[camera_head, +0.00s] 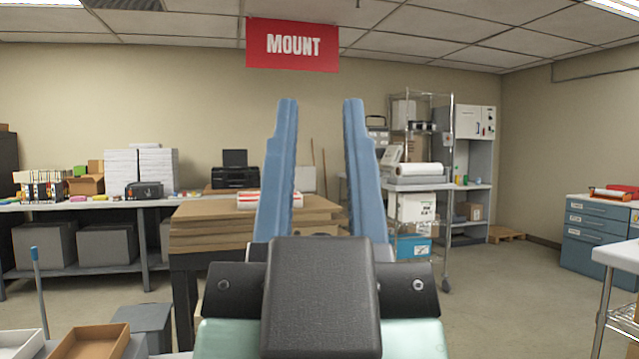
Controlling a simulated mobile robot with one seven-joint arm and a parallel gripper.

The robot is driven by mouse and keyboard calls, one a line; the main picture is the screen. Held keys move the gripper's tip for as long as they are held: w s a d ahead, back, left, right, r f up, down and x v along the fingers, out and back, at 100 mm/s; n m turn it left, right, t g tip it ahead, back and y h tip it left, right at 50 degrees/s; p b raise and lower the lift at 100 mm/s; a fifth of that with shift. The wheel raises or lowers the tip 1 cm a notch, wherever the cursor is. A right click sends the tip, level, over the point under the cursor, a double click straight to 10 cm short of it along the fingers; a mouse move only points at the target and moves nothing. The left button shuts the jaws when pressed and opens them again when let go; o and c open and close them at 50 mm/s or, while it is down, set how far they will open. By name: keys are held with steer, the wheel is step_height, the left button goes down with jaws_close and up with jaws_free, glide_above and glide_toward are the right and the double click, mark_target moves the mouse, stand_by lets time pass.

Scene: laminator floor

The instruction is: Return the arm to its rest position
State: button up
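My gripper (320,108) is raised in the middle of the head view, close to the camera. Its two blue fingers point up and stand well apart. Nothing is between them; only the wall and the far furniture show through the gap. The dark gripper body and my pale green arm link are below the fingers. The rest of my arm is out of view.
A table with stacked brown boards (215,228) stands ahead to the left. A long bench (105,203) runs along the back wall. An open brown box (92,343) is at the lower left. A wire rack (447,200) and blue drawers (592,240) stand right. Floor between is clear.

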step_height(320, 180, up, 15)
steer(key=p, duration=1.4)
steer(key=shift+r+p, duration=0.2)
steer(key=shift+p, duration=0.2)
steer(key=shift+a, duration=0.1)
